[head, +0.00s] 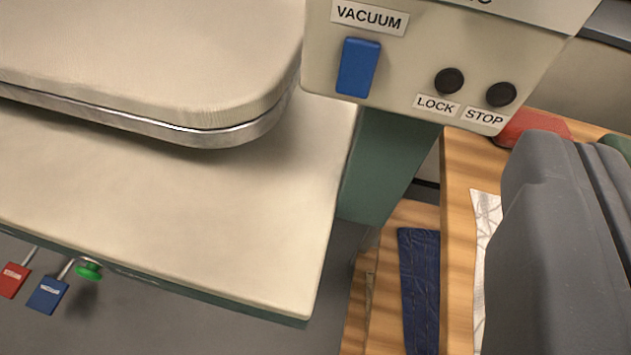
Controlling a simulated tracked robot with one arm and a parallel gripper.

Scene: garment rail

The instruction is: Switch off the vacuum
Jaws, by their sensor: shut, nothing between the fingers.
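The vacuum switch (358,67) is a blue rocker on a cream control panel (400,62), directly under a label (369,17) reading VACUUM. I cannot tell from this angle which way the rocker is pressed. My gripper (575,150) is the large grey shape at the right edge, partly cut off by the frame. It is shut and empty, in the lower right of the picture, apart from the switch. Nothing covers the switch.
Black LOCK (449,81) and STOP (501,94) buttons sit right of the switch. A padded press head (150,60) overhangs the cream table (180,210) at left. Folded dark cloth (419,290) lies on wooden shelving.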

